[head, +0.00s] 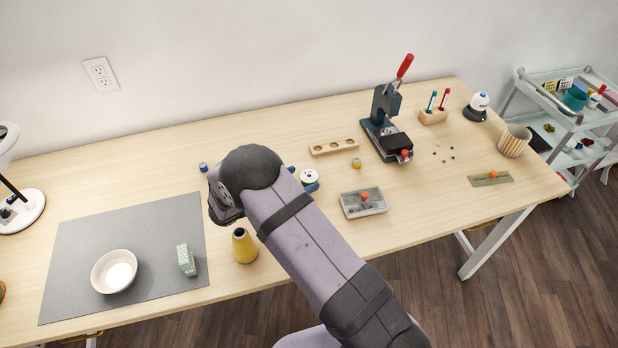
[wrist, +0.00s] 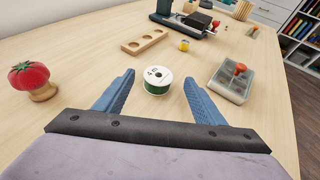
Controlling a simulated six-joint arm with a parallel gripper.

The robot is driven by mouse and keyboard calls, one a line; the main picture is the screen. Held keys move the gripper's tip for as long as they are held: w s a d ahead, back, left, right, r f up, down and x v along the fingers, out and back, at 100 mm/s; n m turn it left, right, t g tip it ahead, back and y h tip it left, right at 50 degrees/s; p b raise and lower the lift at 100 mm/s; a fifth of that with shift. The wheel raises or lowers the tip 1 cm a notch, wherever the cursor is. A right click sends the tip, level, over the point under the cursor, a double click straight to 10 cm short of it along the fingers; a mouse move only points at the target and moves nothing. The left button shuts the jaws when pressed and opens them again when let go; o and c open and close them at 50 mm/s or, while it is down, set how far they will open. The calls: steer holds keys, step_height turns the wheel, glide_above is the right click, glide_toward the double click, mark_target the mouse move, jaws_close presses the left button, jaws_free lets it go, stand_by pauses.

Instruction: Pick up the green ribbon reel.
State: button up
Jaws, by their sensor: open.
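The green ribbon reel (wrist: 157,87) stands upright on the table, with a white label on top and green ribbon around its side. In the head view its white top (head: 309,176) shows just beyond my arm. My gripper (wrist: 159,76) is open, its two blue fingers pointing toward the reel, one on each side with gaps between. In the head view most of my gripper is hidden behind my arm; only bits of blue finger show beside the reel.
A red tomato pincushion (wrist: 30,78) stands left of my gripper. A clear compartment box (wrist: 232,80) is to the right. A wooden rack (wrist: 144,41) and a small yellow spool (wrist: 185,45) lie beyond the reel. A yellow cone (head: 244,247) stands near the front edge.

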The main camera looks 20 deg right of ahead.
mark_target(311, 175)
steer(key=shift+f+p+x, duration=0.2)
steer(key=shift+p+x, duration=0.65)
steer(key=shift+x, duration=1.8)
steer(key=shift+a, duration=0.15)
steer(key=c, duration=1.1)
steer(key=shift+c, duration=0.2)
steer(key=shift+r, duration=0.15)
step_height(311, 175, up, 10)
steer(key=b, duration=0.1)
